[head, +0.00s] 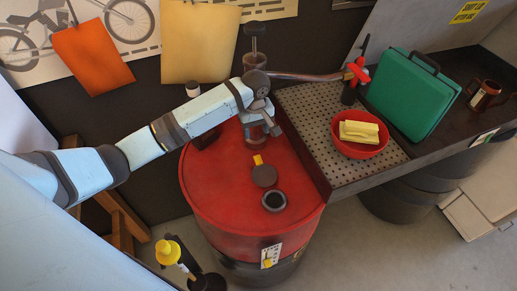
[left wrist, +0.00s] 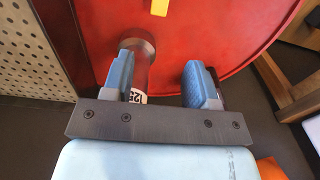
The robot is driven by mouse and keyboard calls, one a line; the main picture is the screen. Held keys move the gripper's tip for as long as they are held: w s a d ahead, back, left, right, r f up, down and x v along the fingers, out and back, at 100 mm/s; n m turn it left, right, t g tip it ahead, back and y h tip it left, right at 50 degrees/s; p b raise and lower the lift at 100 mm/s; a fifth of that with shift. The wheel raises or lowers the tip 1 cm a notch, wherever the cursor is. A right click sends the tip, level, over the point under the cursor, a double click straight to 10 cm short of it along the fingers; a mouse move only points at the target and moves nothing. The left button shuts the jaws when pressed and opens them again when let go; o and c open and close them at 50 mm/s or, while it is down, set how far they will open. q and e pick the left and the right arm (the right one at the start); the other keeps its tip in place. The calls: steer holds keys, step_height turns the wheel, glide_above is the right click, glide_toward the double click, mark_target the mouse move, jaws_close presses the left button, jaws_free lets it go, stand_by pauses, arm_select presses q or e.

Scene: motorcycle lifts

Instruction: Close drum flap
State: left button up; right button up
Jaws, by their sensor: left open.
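The red drum (head: 220,195) stands below my left arm. On its lid is a round dark opening with a raised rim (head: 274,203). Just behind it is the dark round flap (head: 264,176) with a yellow tab (head: 258,160), off the opening. The yellow tab shows at the top of the left wrist view (left wrist: 159,7). My left gripper (head: 262,125) is open over the back of the drum, behind the flap. In the left wrist view, a reddish-brown cylinder with a white label (left wrist: 142,68) shows between the fingers, nearer the left one; contact cannot be told. My right gripper is not in view.
A perforated bench (head: 310,115) adjoins the drum on the right. A T-handled upright (head: 254,55) stands behind my gripper. The drum's front lid is clear.

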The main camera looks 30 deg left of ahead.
mark_target(262, 171)
arm_select(q)
steer(key=f, duration=0.4)
steer(key=f+p, duration=0.1)
steer(key=f, duration=0.7)
steer(key=shift+w+f, duration=0.25)
steer(key=shift+f, duration=0.05)
jaws_close()
